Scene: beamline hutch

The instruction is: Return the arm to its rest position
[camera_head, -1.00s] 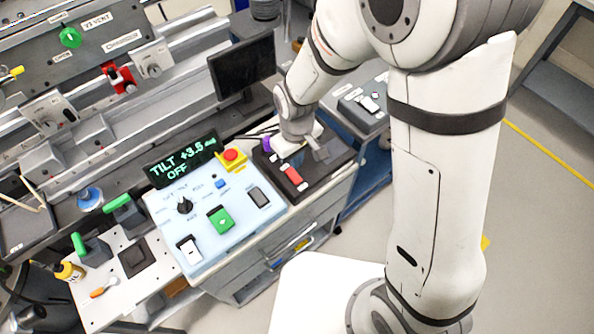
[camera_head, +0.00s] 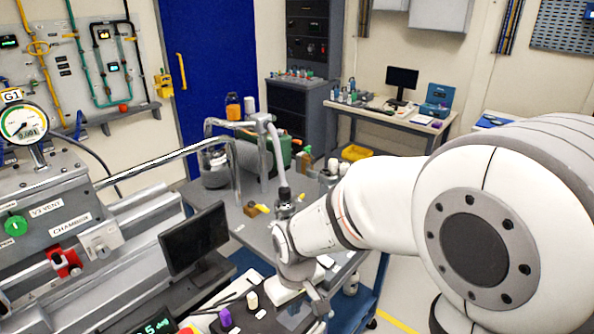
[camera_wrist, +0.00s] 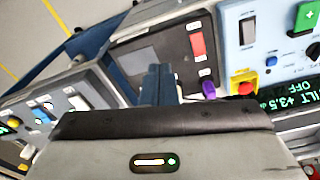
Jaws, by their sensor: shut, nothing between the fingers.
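My white arm (camera_head: 385,195) reaches from the right side of the head view toward the bench at the lower middle. My gripper (camera_head: 318,300) is low in that view, beside the dark control box with the purple knob (camera_head: 225,317). In the wrist view, my gripper (camera_wrist: 160,85) shows its dark fingers together with nothing held, in front of the dark control box (camera_wrist: 148,62). A red switch (camera_wrist: 197,44) on that box is close to the right of the fingers. I cannot tell how far the fingertips are from the box.
A black monitor (camera_head: 195,240) stands left of my wrist. Behind it, a grey table (camera_head: 262,235) carries bent metal tubing (camera_head: 236,150) and bottles. In the wrist view, a red emergency button (camera_wrist: 243,86) and a pale panel (camera_wrist: 270,60) lie to the right. Yellow-lined floor (camera_head: 395,322) shows at lower right.

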